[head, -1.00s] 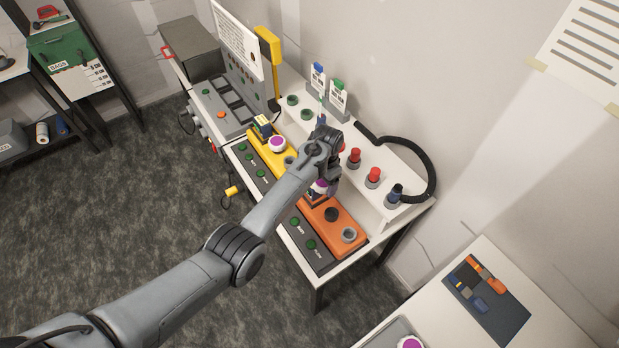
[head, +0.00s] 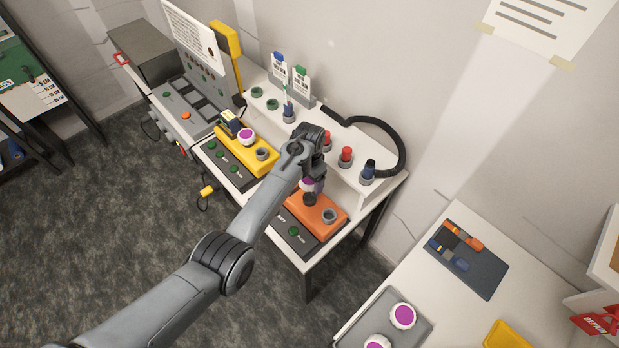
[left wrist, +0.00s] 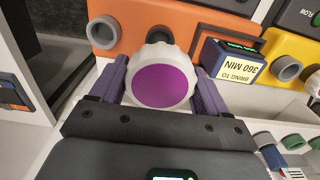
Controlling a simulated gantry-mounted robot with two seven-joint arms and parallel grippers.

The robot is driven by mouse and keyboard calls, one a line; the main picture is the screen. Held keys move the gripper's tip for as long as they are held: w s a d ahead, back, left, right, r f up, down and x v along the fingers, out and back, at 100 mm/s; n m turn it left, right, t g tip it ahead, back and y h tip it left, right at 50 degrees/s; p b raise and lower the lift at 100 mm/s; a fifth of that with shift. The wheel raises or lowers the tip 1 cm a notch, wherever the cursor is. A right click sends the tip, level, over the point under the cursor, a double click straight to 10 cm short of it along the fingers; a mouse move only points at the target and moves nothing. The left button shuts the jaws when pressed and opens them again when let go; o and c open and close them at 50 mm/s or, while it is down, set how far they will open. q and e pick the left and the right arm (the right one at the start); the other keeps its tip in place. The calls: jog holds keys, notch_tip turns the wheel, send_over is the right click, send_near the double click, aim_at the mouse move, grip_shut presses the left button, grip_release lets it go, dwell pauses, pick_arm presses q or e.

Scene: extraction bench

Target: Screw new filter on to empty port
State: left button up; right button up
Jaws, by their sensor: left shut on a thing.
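My left gripper (head: 309,178) is shut on a white, ribbed filter with a purple top (head: 308,185). In the left wrist view the filter (left wrist: 161,82) sits between the two fingers (left wrist: 160,88). It is over or beside the orange block (head: 322,217), close to a dark round spot (head: 310,199) on it; I cannot tell if they touch. A grey ring port (head: 329,215) on the block is uncovered, and it also shows in the left wrist view (left wrist: 104,32). My right gripper is out of view.
A yellow block (head: 233,152) carries another purple-topped filter (head: 246,136) and a grey port (head: 262,154). A tray (head: 420,330) at right holds purple-topped filters.

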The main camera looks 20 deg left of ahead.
pick_arm(q)
jog(key=shift+f+b, duration=2.05)
jog(key=shift+f, duration=0.85)
jog(key=shift+p, duration=0.55)
jog(key=shift+f+b, duration=1.05)
jog(key=shift+f, duration=0.25)
jog(key=m, duration=0.2)
jog(key=shift+r+m, duration=0.1)
jog(key=shift+m, duration=0.2)
jog(key=shift+a+m, duration=0.1)
jog(key=shift+m, duration=1)
jog(key=m, duration=0.4)
